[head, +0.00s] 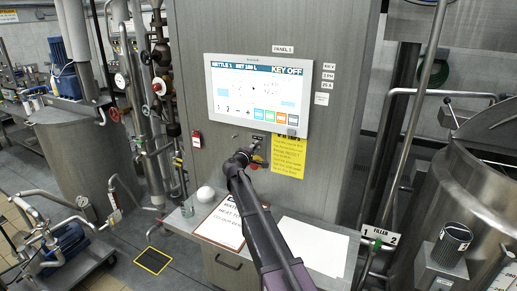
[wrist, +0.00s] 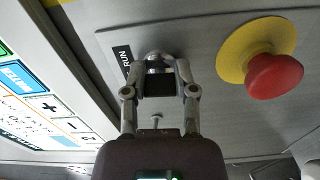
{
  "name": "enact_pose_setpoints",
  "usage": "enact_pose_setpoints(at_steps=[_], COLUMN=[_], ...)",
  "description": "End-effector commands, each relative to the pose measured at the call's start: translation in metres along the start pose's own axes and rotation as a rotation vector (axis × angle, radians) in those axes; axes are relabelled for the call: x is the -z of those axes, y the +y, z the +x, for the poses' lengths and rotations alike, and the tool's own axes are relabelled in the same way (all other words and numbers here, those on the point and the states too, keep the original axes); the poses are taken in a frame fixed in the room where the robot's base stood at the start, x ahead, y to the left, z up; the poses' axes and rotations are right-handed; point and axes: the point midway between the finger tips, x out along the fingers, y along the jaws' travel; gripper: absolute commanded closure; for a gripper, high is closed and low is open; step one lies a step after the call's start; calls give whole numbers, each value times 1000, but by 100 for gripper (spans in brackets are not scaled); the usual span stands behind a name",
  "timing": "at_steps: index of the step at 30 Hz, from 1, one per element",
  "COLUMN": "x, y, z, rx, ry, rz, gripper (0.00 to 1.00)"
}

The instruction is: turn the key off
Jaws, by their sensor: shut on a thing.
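My gripper (wrist: 160,82) is shut on the key at the key switch (wrist: 153,58) in the wrist view. The fingers and dark pads hide most of the key, so its exact angle is hard to tell. A black label reading RUN (wrist: 125,62) is beside the switch. In the head view my gripper (head: 253,153) is against the panel, below the screen (head: 257,96). The screen's top bar reads KEY OFF (head: 288,70). The key itself is too small to make out in the head view.
A red emergency button (wrist: 274,76) on a yellow ring sits close to the right of the switch in the wrist view. A yellow notice (head: 288,156) is right of my gripper. Below are a shelf with a clipboard (head: 222,222), papers (head: 312,246) and a white ball (head: 205,195).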

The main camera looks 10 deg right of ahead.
Motion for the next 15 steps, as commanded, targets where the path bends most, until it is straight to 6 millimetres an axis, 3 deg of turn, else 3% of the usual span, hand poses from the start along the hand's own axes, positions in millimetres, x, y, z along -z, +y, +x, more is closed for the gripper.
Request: enact_pose_setpoints(at_steps=[15], x=[2], y=[-2], z=[-4], rx=[4], ry=[6], rz=[-484], gripper=[100])
